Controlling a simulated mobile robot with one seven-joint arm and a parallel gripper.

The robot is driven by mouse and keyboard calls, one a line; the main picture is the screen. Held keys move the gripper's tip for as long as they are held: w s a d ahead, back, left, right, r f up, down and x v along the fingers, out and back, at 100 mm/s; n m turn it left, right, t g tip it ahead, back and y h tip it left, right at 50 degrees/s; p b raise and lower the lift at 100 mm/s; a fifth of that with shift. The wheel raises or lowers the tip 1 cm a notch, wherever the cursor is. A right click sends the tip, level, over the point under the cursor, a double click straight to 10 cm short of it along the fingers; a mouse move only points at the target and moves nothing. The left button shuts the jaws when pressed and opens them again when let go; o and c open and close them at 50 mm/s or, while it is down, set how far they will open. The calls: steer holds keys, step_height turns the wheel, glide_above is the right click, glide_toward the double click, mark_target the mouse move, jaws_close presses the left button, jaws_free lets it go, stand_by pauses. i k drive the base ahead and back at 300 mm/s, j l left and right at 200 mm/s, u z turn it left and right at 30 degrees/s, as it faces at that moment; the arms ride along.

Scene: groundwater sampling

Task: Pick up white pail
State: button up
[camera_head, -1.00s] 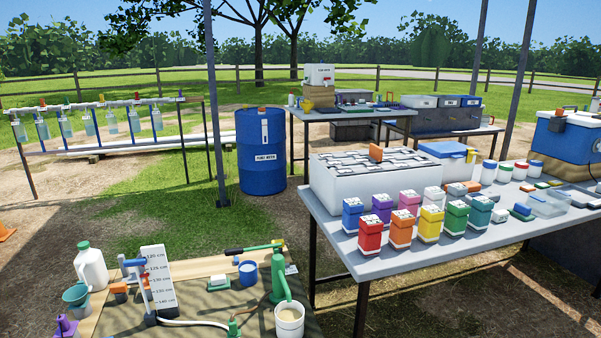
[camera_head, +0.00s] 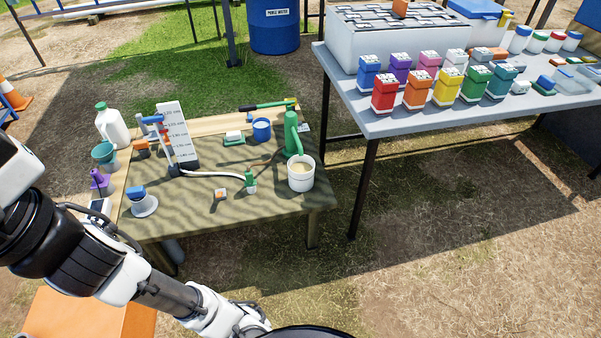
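The white pail (camera_head: 301,175) stands upright on the low table (camera_head: 215,218), near its right edge. It holds a tan liquid or sediment. A green hand pump (camera_head: 291,135) stands just behind it, with its spout hanging over the pail's opening. My arm comes in from the left along the bottom of the view, in front of the table and well apart from the pail. The fingers of my gripper are not visible.
The low table also holds a white jug (camera_head: 112,126), a depth board (camera_head: 178,136), a blue cup (camera_head: 262,130) and a pale hose. A taller table (camera_head: 420,123) with coloured boxes stands to the right. Bare ground (camera_head: 440,230) lies open in front of it.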

mark_target(302, 170)
steer(key=i+l, duration=0.35)
steer(key=i, duration=0.2)
steer(key=i+l, duration=0.4)
steer(key=i, duration=0.2)
